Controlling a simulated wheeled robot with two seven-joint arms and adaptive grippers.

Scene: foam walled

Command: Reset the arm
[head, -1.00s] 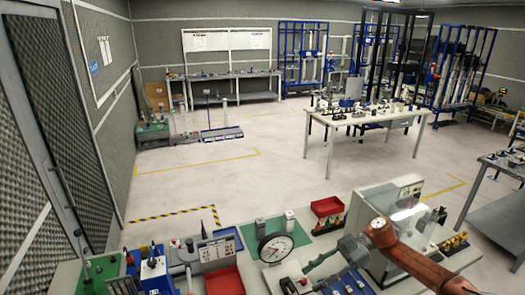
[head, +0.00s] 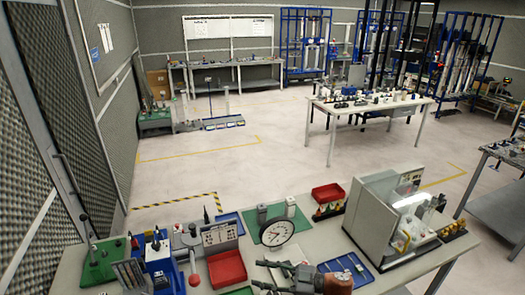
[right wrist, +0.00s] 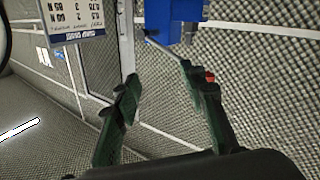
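My right gripper (head: 264,275) is at the bottom edge of the head view, over the front of the workbench (head: 325,240). Its orange-brown arm link is cut off by the frame. In the right wrist view the two dark green fingers (right wrist: 160,82) stand apart with nothing between them, so the gripper is open and empty. A blue block (right wrist: 175,18) shows beyond the fingertips, and a printed white panel (right wrist: 75,18) is at the upper left. My left gripper is not in view.
On the bench are a round dial gauge (head: 277,232), red bins (head: 227,268) and (head: 328,193), a blue tray (head: 345,270), a grey-white machine (head: 375,215) at right and blue fixtures (head: 158,255) at left.

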